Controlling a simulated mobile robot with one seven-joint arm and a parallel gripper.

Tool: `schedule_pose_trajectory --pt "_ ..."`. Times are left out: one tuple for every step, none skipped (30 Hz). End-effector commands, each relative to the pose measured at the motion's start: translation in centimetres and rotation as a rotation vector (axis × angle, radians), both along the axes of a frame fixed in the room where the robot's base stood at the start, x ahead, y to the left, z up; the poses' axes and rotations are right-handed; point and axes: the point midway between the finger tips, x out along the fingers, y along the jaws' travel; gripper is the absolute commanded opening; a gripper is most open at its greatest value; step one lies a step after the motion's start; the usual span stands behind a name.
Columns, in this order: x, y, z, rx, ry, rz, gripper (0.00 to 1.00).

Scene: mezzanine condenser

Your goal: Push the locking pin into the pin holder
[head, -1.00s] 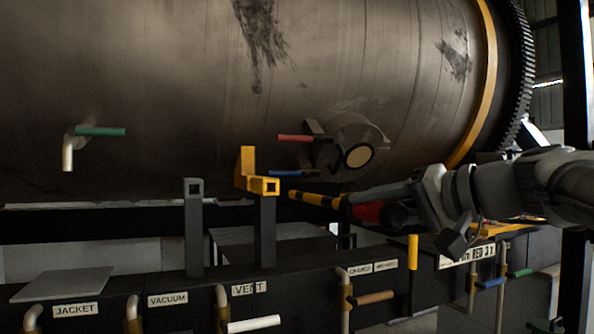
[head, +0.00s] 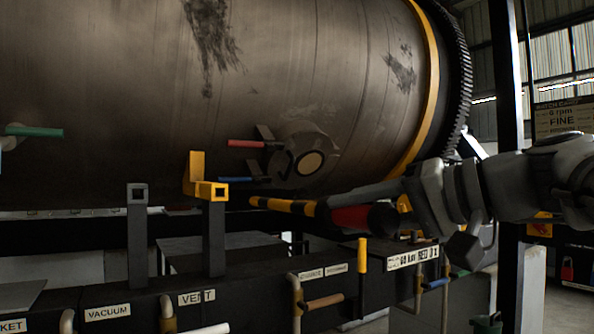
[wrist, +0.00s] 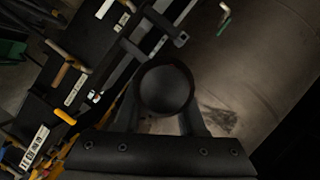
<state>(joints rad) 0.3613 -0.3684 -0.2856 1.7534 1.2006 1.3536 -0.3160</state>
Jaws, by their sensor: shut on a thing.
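The locking pin (head: 285,206) is a long bar with yellow and black stripes, then a red part and a dark thick end. My gripper (head: 400,213) is shut on its dark end and holds it roughly level, tip pointing left. The pin holder (head: 212,190) is a yellow square socket with an upright plate, on a dark post. The pin's tip is just right of the socket mouth and slightly lower in the picture, with a small gap. In the wrist view a round black end (wrist: 165,88) sits between my fingers and hides the rest of the pin.
The large metal drum (head: 110,90) fills the background, with red (head: 246,143) and blue (head: 237,179) handles near the pin. A grey socket post (head: 137,230) stands left of the holder. Below are a labelled dark beam (head: 250,290) and an upright yellow bar (head: 362,255).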

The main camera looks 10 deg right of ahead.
Motion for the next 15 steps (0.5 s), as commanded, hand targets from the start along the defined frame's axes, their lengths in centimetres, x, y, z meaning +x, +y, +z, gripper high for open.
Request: schedule_pose_trajectory --pt "-1.0 0.1 0.7 -0.006 -0.020 0.002 0.00" --pt "-1.2 0.0 0.7 -0.006 -0.020 0.002 0.00" --pt "-1.6 -0.1 0.7 -0.006 -0.020 0.001 0.00" --pt "-1.8 -0.2 0.7 -0.007 -0.020 -0.001 0.00" --pt "-2.0 -0.3 0.7 -0.006 -0.019 0.000 0.00" --pt "-2.3 -0.4 0.6 -0.005 -0.018 0.001 0.00" --pt "-2.5 -0.5 0.6 -0.005 -0.017 0.000 0.00" --pt "-2.8 -0.6 0.6 -0.005 -0.017 0.000 0.00" --pt "-3.1 -0.7 0.6 -0.004 -0.017 -0.001 0.00" --pt "-3.3 -0.8 0.6 -0.004 -0.017 -0.001 0.00" --pt "-3.5 -0.9 0.6 -0.004 -0.017 -0.001 0.00" --pt "-3.9 -1.0 0.6 -0.004 -0.016 0.000 0.00" --pt "-4.1 -1.1 0.6 -0.004 -0.016 0.000 0.00" --pt "-4.3 -1.2 0.5 -0.004 -0.016 0.000 0.00" --pt "-4.6 -1.3 0.5 -0.004 -0.015 -0.001 0.00"
